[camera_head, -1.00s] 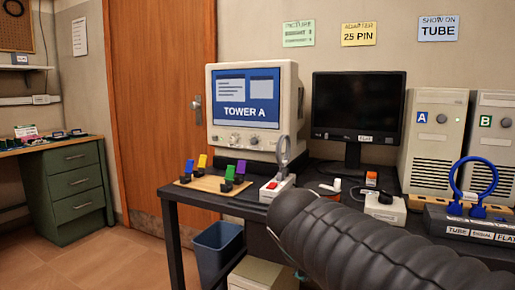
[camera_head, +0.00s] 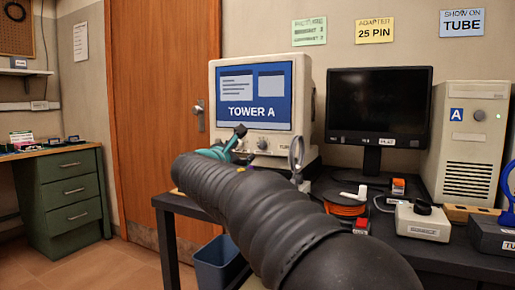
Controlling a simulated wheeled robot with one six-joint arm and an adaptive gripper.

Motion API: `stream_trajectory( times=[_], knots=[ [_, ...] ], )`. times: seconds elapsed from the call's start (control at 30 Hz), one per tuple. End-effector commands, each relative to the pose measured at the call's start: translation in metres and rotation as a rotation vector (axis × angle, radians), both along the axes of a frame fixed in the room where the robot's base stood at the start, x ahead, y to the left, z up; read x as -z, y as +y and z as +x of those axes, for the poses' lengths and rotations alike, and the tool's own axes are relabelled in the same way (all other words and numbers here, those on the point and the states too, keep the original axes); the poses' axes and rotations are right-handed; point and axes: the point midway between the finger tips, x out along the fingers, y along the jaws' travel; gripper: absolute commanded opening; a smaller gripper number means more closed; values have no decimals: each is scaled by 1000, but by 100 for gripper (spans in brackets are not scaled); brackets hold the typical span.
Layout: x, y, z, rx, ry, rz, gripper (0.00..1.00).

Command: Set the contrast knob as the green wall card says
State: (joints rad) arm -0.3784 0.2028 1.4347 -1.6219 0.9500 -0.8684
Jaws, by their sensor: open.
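The green wall card (camera_head: 309,31) hangs high on the wall. It is headed PICTURE with two lines below, whose numbers are too blurred to read for certain. The beige tube monitor (camera_head: 303,92) shows TOWER A on a blue screen. A grey knob (camera_head: 262,145) shows on its lower front strip; its label and pointer are not readable. My gripper (camera_head: 237,143), teal and dark, is open at the monitor's lower front, left of that knob. My black arm hides part of it and the lower bezel. I cannot tell whether it touches a knob.
The flat screen (camera_head: 378,107) is dark. Tower A (camera_head: 468,145) stands at the right. A white box with a black knob (camera_head: 422,217), an orange spool (camera_head: 346,202) and a grey switch box (camera_head: 494,236) lie on the black table. A blue bin (camera_head: 217,262) stands below.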

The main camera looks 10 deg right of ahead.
Motion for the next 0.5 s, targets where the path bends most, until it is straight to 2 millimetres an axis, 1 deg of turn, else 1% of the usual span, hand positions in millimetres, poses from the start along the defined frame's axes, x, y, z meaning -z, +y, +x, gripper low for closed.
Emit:
stream_trajectory(
  times=[0.03, 0.1, 0.5],
  knots=[
    [0, -7, 7, 5, 1, 1, 52],
    [0, -16, 17, 8, 2, 1, 52],
    [0, -54, 78, 5, 1, 3, 52]
  ],
)
